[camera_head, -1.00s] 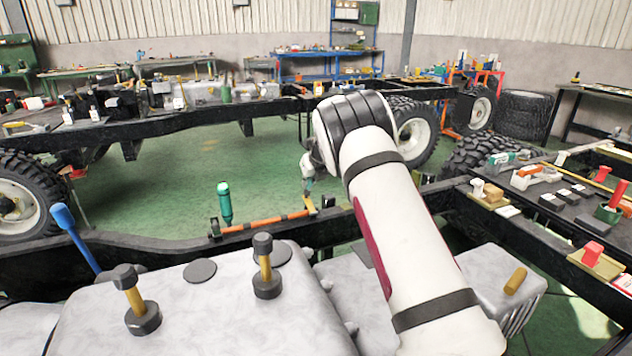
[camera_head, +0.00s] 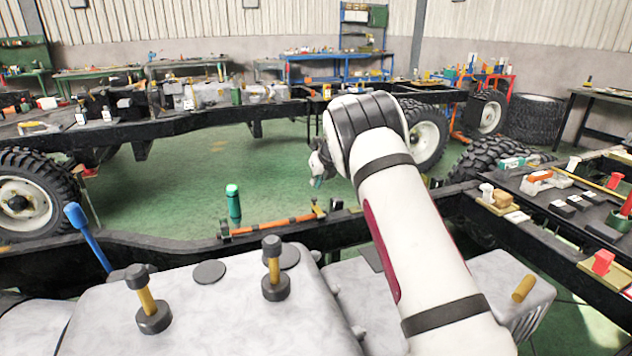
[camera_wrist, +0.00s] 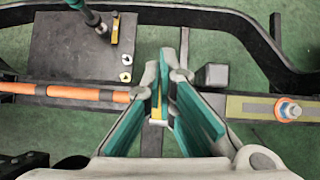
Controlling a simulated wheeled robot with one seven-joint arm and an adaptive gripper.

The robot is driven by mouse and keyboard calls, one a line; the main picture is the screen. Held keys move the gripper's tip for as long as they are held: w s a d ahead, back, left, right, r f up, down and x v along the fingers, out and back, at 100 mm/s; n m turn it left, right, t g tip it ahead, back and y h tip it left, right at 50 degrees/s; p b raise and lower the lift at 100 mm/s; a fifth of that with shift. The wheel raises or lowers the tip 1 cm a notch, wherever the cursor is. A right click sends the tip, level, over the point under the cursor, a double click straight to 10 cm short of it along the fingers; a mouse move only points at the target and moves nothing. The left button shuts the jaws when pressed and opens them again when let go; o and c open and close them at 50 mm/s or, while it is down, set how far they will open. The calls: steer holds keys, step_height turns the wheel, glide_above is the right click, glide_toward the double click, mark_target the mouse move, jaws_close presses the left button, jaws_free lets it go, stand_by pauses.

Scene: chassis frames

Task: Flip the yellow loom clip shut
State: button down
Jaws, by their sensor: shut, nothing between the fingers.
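The orange loom (camera_head: 272,224) runs along the dark chassis rail, and it enters from the left in the wrist view (camera_wrist: 85,94). A small yellow piece, apparently the loom clip (camera_head: 318,209), is at the loom's right end. In the wrist view yellow (camera_wrist: 156,106) shows in the gap behind my fingers, mostly hidden by them. I cannot tell whether the clip is open or closed. My gripper (camera_head: 317,181) has teal finger pads and is shut and empty. It hangs just above the clip; its fingertips (camera_wrist: 164,82) point over the rail, and contact cannot be told.
A green cylinder (camera_head: 233,202) stands upright by the loom's left end. A dark plate (camera_wrist: 75,52) with a yellow bar lies left of my fingers. A grey engine block (camera_head: 215,310) fills the foreground.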

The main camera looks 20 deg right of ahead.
steer(key=v, duration=1.2)
steer(key=s+a+r+n+g+y, duration=0.1)
steer(key=s+a+r+n, duration=0.25)
steer(key=s+n, duration=0.4)
steer(key=s+a+r+n+g, duration=0.1)
steer(key=s+a+r+n, duration=0.25)
steer(key=s, duration=0.75)
steer(key=s+a+r+n+g+y, duration=0.1)
steer(key=s+a+r+n, duration=0.2)
steer(key=s+r+n, duration=0.5)
steer(key=s+f+n+g+h, duration=0.1)
steer(key=s+f+n, duration=0.3)
steer(key=s, duration=0.7)
steer(key=s+a+f+n+g+h, duration=0.1)
steer(key=s+f+n, duration=0.2)
steer(key=s+n, duration=0.6)
steer(key=s+f+n+g+h, duration=0.1)
steer(key=s+f+n, duration=0.2)
steer(key=s, duration=1)
step_height(320, 180, up, 15)
steer(key=t+p, duration=0.3)
steer(key=p, duration=1)
steer(key=shift+w+f, duration=0.15)
steer(key=shift+f, duration=0.05)
